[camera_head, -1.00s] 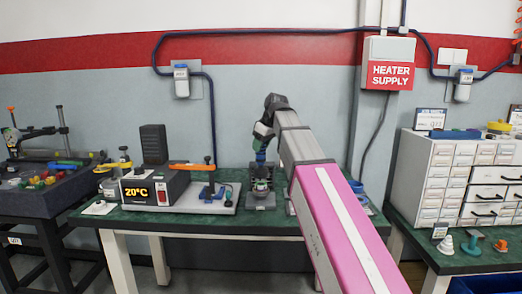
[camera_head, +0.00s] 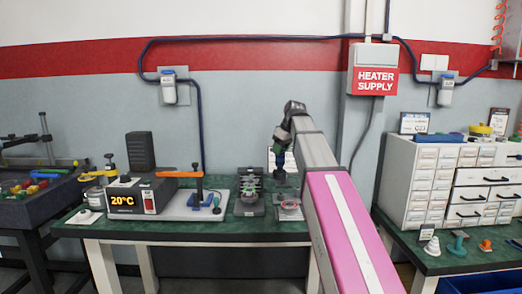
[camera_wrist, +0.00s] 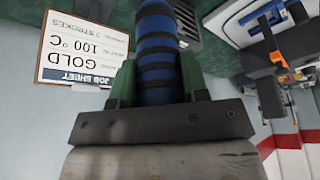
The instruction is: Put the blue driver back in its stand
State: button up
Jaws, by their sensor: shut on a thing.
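My gripper (camera_head: 280,150) is shut on the blue driver (camera_head: 280,173). In the head view the driver hangs upright from it, above the right part of the middle bench. In the wrist view the driver's blue handle (camera_wrist: 157,45) with black bands sits between the green fingers; its lower end is out of view. A dark fixture (camera_head: 250,205) stands just left of the gripper. A small low fixture with a round part (camera_head: 290,209) stands below the driver, apart from it. I cannot tell which item is the driver's stand.
A heater box reading 20°C (camera_head: 132,196) and an orange-handled press (camera_head: 198,190) stand left on the green bench (camera_head: 170,228). A job sheet (camera_wrist: 83,50) reads GOLD, 100 °C. A white drawer cabinet (camera_head: 415,180) stands on the right bench.

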jog(key=w+d+f+m, duration=0.1)
jog(key=d+f, duration=0.1)
jog(key=d, duration=0.8)
jog(key=w+d+f+m, duration=0.1)
jog(key=d+f, duration=0.2)
jog(key=d, duration=0.7)
jog(key=w+d+f+m+t+h, duration=0.1)
jog(key=d+f+m, duration=0.1)
jog(key=d, duration=0.8)
jog(key=shift+w+f, duration=0.3)
jog(key=shift+w, duration=0.05)
jog(key=shift+d+f, duration=0.1)
jog(key=shift+f, duration=0.25)
jog(key=o, duration=1.1)
jog(key=shift+r, duration=0.1)
jog(key=shift+r, duration=2.35)
